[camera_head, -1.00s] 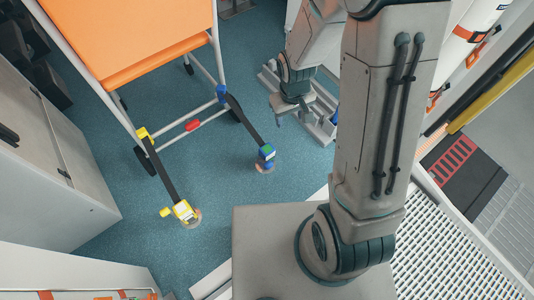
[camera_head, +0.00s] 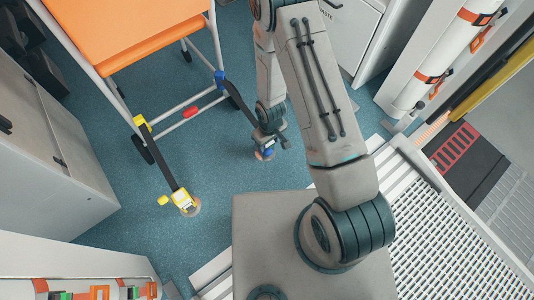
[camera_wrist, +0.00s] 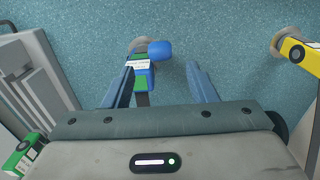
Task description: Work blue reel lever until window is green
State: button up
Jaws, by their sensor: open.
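The blue reel (camera_head: 265,154) is at the floor end of the right dark strap from the orange stretcher, partly hidden by my gripper (camera_head: 271,134). In the wrist view the reel (camera_wrist: 139,79) has green and blue parts and a pale printed label. Its rounded blue lever (camera_wrist: 159,50) sticks out to the right at the far end. My gripper (camera_wrist: 163,76) is open, one finger left of the reel and the other right of the lever, with nothing held.
A yellow reel (camera_head: 184,202) is on the left strap; it also shows at the right of the wrist view (camera_wrist: 297,50). The orange stretcher (camera_head: 125,35) stands at upper left, cabinets (camera_head: 50,150) at far left. Blue floor (camera_head: 130,215) is open around the yellow reel.

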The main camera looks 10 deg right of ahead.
aim_at(268, 151)
notch_tip(268, 151, down, 9)
jog(key=b, duration=0.3)
jog(key=shift+f, duration=0.1)
grip_shut()
